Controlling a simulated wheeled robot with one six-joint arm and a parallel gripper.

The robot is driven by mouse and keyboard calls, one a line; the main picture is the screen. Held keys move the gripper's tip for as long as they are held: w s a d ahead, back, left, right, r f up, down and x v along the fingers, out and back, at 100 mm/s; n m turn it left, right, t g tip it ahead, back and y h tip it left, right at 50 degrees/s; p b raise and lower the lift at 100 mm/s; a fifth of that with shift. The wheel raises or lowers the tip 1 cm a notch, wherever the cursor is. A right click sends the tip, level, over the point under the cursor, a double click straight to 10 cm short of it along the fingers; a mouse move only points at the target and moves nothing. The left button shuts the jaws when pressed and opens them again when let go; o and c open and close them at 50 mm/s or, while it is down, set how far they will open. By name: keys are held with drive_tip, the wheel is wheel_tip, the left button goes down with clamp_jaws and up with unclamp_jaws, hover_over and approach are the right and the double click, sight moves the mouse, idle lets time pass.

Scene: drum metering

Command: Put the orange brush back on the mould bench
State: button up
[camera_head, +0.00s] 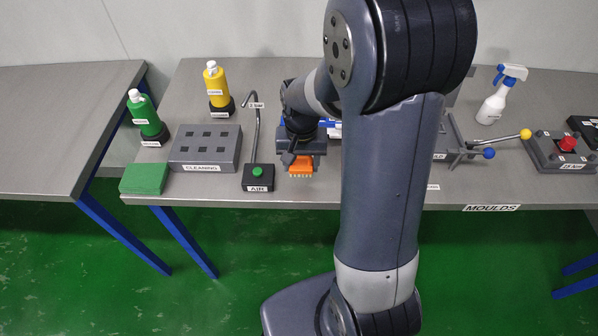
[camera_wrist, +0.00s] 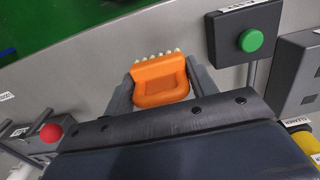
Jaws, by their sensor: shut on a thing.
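The orange brush (camera_wrist: 160,84) is between the two fingers of my gripper (camera_wrist: 153,90) in the wrist view, with its pale bristles pointing away from the palm. In the head view the orange brush (camera_head: 300,165) hangs under my gripper (camera_head: 301,158), bristles downward. My gripper is shut on it. The brush is over the front part of the mould bench (camera_head: 310,194), just right of the AIR box. I cannot tell whether the bristles touch the bench top.
The black AIR box (camera_head: 258,178) with a green button stands close left of the brush. Further left are the CLEANING block (camera_head: 205,148), a green pad (camera_head: 144,178), and green (camera_head: 146,115) and yellow bottles (camera_head: 216,85). A lever fixture (camera_head: 470,140) and spray bottle (camera_head: 497,100) stand right. My arm hides the middle.

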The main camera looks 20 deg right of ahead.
sight(301, 173)
drive_tip(key=shift+f, duration=2)
drive_tip(key=shift+f, duration=0.25)
drive_tip(key=o, duration=1)
drive_tip(key=shift+r, duration=0.1)
drive_tip(key=shift+c, duration=0.2)
wheel_tip(301, 173, up, 12)
drive_tip(key=shift+r, duration=0.2)
drive_tip(key=shift+f, duration=4.4)
